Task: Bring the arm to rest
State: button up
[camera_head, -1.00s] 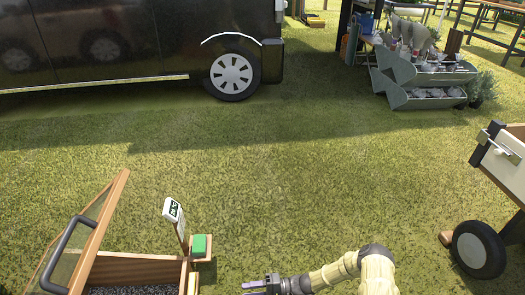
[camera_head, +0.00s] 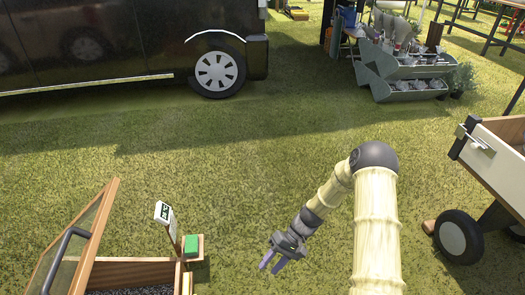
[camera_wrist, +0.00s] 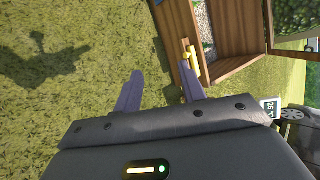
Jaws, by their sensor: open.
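My gripper (camera_head: 274,263) is in the lower middle of the head view, at the end of my bent arm, with its purple fingers pointing down and left. The fingers are apart and nothing is between them. In the wrist view my gripper (camera_wrist: 160,88) shows two spread purple fingers with grass beyond them. It is to the right of the wooden box and apart from it in the head view.
A wooden box (camera_head: 130,272) with a raised glazed lid (camera_head: 80,240) stands at lower left. A wheeled cart (camera_head: 490,160) is at right, a dark van (camera_head: 120,45) behind. Grass between is clear.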

jog(key=s+d+r+m+t+h+p, duration=0.1)
jog(key=s+d+r+t+h+p, duration=0.2)
jog(key=r, duration=0.7)
jog(key=s+d+r+t+h+p, duration=0.15)
jog(key=d+r, duration=0.35)
jog(key=r, duration=0.6)
jog(key=s+d+r+m+t+h+p, duration=0.1)
jog(key=s+d+r+t+h+p, duration=0.2)
jog(key=r, duration=0.7)
notch_tip(320, 180, up, 39)
jog(key=d+p, duration=0.1)
jog(key=p, duration=3.5)
jog(key=shift+f+t, duration=0.15)
jog(key=shift+t, duration=0.2)
jog(key=shift+w, duration=0.1)
jog(key=shift+c, duration=0.4)
jog(key=shift+d, duration=0.1)
